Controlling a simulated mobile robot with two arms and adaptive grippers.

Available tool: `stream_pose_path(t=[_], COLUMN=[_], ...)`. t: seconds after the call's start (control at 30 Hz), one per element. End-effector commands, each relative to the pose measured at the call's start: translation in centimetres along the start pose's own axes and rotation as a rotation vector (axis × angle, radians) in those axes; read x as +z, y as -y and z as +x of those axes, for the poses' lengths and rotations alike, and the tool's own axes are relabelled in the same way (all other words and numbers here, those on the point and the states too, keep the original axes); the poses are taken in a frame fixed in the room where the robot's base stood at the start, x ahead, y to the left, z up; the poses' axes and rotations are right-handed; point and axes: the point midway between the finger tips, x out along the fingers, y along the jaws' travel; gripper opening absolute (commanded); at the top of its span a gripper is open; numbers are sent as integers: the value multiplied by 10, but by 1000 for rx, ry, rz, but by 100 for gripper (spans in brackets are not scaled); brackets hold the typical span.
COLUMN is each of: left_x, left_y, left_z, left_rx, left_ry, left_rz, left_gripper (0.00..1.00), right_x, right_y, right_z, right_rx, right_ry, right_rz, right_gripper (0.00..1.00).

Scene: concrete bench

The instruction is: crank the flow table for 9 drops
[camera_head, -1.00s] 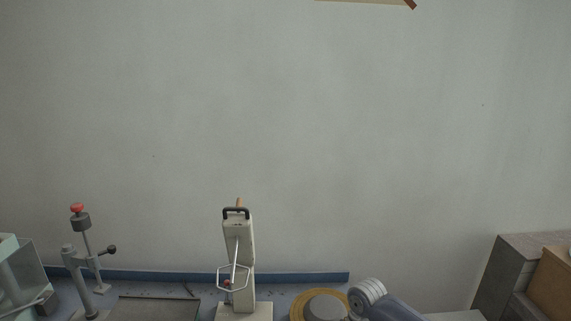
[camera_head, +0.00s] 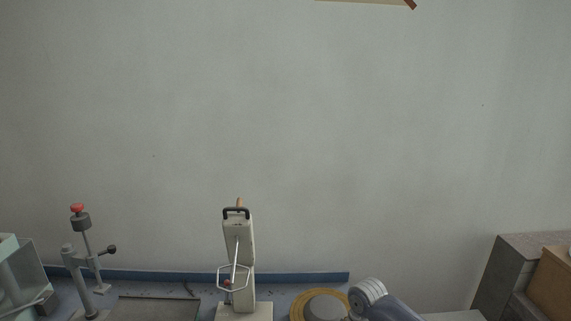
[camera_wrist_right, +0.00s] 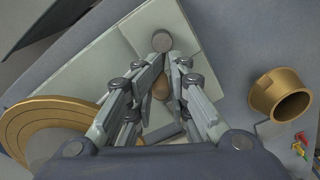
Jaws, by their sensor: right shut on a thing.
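The flow table's round brass top (camera_head: 298,307) shows at the bottom edge of the head view, with a grey mound (camera_head: 325,305) on it. In the right wrist view the brass top (camera_wrist_right: 22,122) is at the left, partly hidden by my gripper. My right gripper (camera_wrist_right: 162,75) is shut on the crank handle (camera_wrist_right: 161,90), a brownish grip between the fingers. A grey round end (camera_wrist_right: 161,41) shows just beyond the fingertips. The rest of the crank is mostly hidden by the fingers. In the head view my right arm comes in beside the brass top. My left gripper is out of view.
A brass cone mould (camera_wrist_right: 262,97) lies right of the gripper, near small coloured pieces (camera_wrist_right: 300,143). In the head view a white upright device (camera_head: 239,260) stands left of the flow table, and a grey stand with a red knob (camera_head: 78,208) is farther left. Grey blocks (camera_head: 500,275) are at right.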

Motion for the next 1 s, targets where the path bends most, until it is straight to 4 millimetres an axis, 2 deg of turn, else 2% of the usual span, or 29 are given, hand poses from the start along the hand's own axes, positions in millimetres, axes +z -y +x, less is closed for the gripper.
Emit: stream_pose_path(t=[0.03, 0.1, 0.2, 0.23, 0.3, 0.33, 0.43, 0.67, 0.97, 1.0], left_x=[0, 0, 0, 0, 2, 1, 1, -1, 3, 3], left_y=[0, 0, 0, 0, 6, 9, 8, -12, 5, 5], left_z=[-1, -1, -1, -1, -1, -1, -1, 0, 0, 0], left_rx=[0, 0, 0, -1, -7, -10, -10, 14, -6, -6], left_ry=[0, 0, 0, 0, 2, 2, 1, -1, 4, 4], left_rz=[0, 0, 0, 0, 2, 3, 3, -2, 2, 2], left_gripper=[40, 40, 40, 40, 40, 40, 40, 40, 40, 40], right_x=[32, 39, 46, 48, 51, 52, 56, 56, 56, 56], right_y=[-27, -26, -22, -20, -14, -11, -2, 15, 19, 19], right_z=[-8, -8, -8, -8, -6, -6, -5, -4, -4, -3], right_rx=[60, 58, 59, 59, 56, 55, 53, 53, 52, 52], right_ry=[51, 54, 54, 55, 54, 53, 52, 47, 47, 47], right_rz=[30, 30, 30, 30, 29, 27, 25, 23, 24, 24], right_gripper=[3, 5, 19, 17, 3, 0, 0, 0, 0, 7])
